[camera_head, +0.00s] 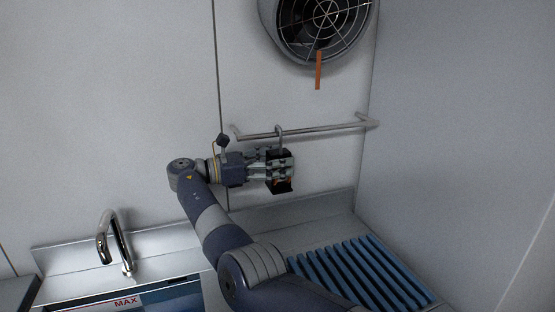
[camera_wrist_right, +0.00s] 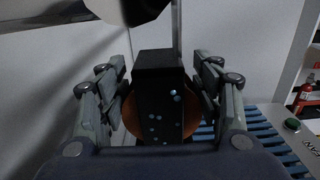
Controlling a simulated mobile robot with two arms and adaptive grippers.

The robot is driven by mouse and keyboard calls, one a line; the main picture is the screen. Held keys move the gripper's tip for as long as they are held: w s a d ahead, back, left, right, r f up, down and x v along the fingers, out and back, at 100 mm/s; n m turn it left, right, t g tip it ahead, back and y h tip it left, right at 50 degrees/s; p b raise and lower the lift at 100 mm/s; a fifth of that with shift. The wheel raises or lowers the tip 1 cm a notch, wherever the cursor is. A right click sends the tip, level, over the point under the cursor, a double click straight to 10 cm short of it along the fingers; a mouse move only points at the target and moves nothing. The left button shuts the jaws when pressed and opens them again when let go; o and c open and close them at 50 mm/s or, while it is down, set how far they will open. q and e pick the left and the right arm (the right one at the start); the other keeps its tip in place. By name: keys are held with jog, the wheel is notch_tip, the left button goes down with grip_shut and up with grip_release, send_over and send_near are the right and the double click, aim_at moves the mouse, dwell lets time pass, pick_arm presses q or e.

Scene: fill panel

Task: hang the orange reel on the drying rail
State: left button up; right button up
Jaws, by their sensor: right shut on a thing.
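The drying rail (camera_head: 325,129) is a thin metal bar on the back wall. My right gripper (camera_head: 280,170) is just below its left part, shut on the reel's black body (camera_head: 279,186). My left gripper is out of view.
A round fan (camera_head: 318,25) with a hanging orange strip (camera_head: 318,72) is above the rail. Below are a blue slatted rack (camera_head: 360,275), a tap (camera_head: 117,242) and a basin with a MAX label (camera_head: 126,302). A side wall (camera_head: 460,130) closes off the right.

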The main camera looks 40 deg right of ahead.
jog(key=o, duration=1.4)
jog(key=shift+f, duration=0.15)
